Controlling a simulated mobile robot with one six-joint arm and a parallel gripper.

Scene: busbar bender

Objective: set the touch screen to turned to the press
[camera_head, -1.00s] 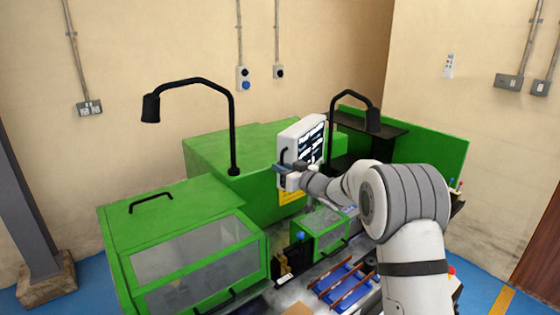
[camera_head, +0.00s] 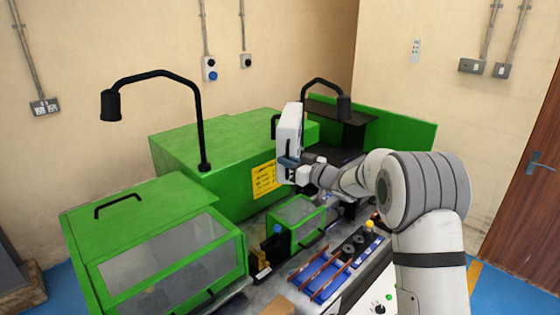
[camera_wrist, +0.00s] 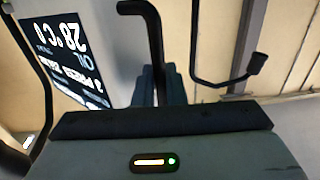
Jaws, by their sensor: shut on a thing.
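The touch screen (camera_head: 290,128) is a white box on the green machine, seen nearly edge-on in the head view, with its display turned to the right. In the wrist view its dark display (camera_wrist: 72,60) shows white text upside down at the upper left. A black bar handle (camera_wrist: 155,40) on the screen runs down to my gripper's fingers. My gripper (camera_wrist: 157,85) is shut on this handle. In the head view my gripper (camera_head: 288,162) is at the lower part of the screen. The fingertips' exact contact is partly hidden.
The green machine (camera_head: 150,215) with clear-windowed covers fills the middle. A black lamp arm (camera_head: 198,110) stands left of the screen and another lamp (camera_head: 343,105) right behind it. A yellow sign (camera_head: 263,180) is below left. Blue trays with copper-coloured bars (camera_head: 318,275) lie in front.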

